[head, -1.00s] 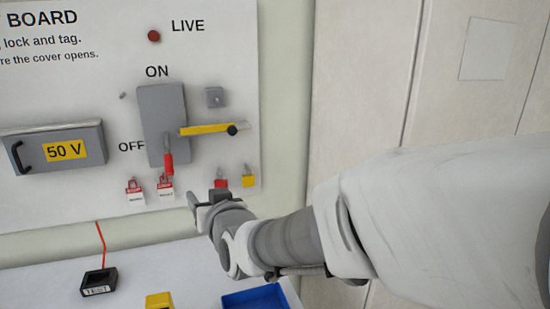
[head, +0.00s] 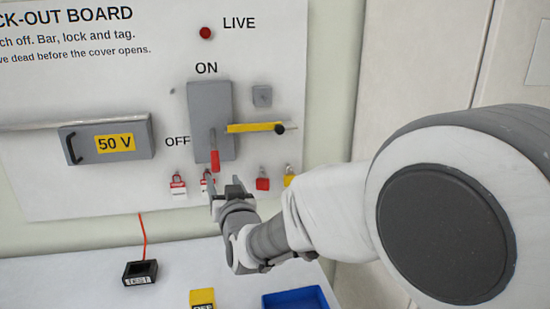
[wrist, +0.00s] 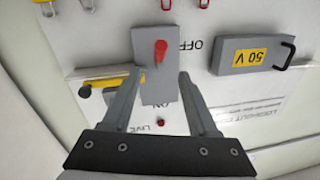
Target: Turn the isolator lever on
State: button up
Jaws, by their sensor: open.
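The isolator (head: 209,108) is a grey box on the white board. Its lever (head: 214,160) has a red grip and hangs down, level with the OFF word and away from the ON word above. A yellow bar (head: 254,128) with a black knob lies horizontally at the isolator's right side. My gripper (head: 226,191) is open and empty, just below and slightly right of the lever in the head view. In the upside-down wrist view my fingers (wrist: 159,76) are spread, with the red grip (wrist: 160,50) ahead between their tips. I see no contact.
Red-and-white tagged padlocks (head: 178,184) hang left of my gripper; a red padlock (head: 262,181) and a yellow one (head: 290,176) hang right. A 50 V cover (head: 107,139) is at left. The red LIVE lamp (head: 206,33) is above. A blue tray (head: 296,299) sits below.

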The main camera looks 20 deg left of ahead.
aim_at(216, 164)
jog(key=p+x, duration=0.2)
jog(key=x, duration=1)
jog(key=shift+w+a, duration=0.15)
jog(key=shift+w, duration=0.05)
grip_shut()
dwell(1.0)
